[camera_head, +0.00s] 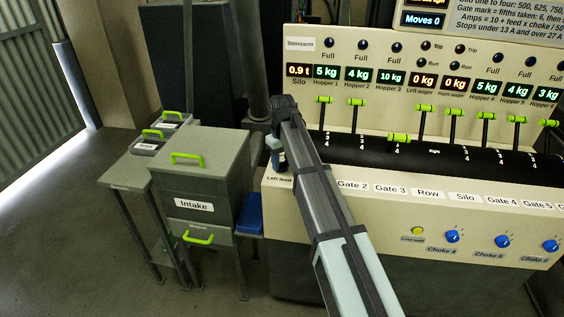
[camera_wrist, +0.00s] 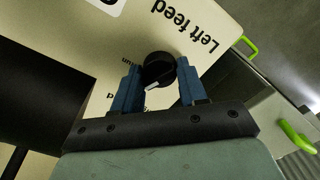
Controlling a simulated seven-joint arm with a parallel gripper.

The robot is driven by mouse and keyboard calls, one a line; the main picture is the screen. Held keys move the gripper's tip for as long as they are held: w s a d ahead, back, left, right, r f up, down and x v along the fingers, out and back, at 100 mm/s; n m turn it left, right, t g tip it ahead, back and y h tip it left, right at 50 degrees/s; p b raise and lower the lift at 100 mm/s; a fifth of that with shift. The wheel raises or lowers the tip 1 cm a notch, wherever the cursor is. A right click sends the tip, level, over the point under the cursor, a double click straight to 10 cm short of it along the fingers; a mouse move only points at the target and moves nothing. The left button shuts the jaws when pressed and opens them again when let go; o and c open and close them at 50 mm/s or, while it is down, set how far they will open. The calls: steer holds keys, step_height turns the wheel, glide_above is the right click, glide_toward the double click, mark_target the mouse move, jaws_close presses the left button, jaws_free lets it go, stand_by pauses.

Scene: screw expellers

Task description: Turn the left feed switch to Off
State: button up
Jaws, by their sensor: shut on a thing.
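The left feed switch is a round black knob (camera_wrist: 158,66) with a white pointer mark, on a cream panel in the wrist view. The "Left feed" label (camera_wrist: 198,34) reads upside down beside it. My gripper (camera_wrist: 159,86) has its two blue fingers on either side of the knob and is shut on it. The pointer faces toward my gripper's palm, slightly left in the picture. Position lettering by the knob is partly covered by a finger. In the head view my gripper (camera_head: 276,158) is at the console's left end, and the arm hides the knob.
The cream console (camera_head: 400,215) carries gate labels, blue choke knobs (camera_head: 452,236) and a row of green-handled levers (camera_head: 425,108). A grey Intake box (camera_head: 200,165) with green handles stands close left of my gripper. A blue bin (camera_head: 249,213) sits between them.

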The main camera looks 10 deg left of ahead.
mark_target(282, 162)
steer(key=n, duration=0.4)
steer(key=shift+n, duration=0.4)
stand_by(0.4)
steer(key=o, duration=1.1)
steer(key=shift+c, duration=0.2)
step_height(282, 162, up, 14)
steer(key=shift+f, duration=0.1)
